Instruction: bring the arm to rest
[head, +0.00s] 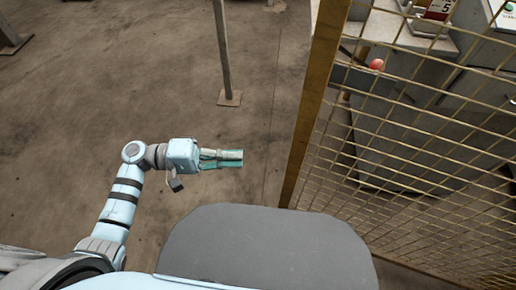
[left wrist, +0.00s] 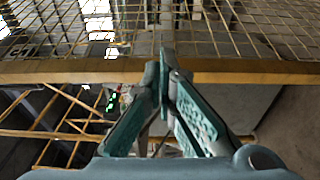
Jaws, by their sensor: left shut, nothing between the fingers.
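My left arm comes in from the left in the head view. Its gripper (head: 232,158) is held out level over the bare floor, pointing right toward a mesh fence. The left wrist view shows the same gripper (left wrist: 166,62) with its green-padded fingers meeting at the tips. It is shut with nothing between the fingers. My right gripper does not show in either view.
A yellow wire-mesh fence (head: 400,140) with a brown post (head: 310,105) stands to the right of the gripper, apart from it. Machinery with a red button (head: 376,64) is behind the mesh. A thin grey post (head: 223,55) stands farther back. The concrete floor (head: 110,80) at left is mostly clear.

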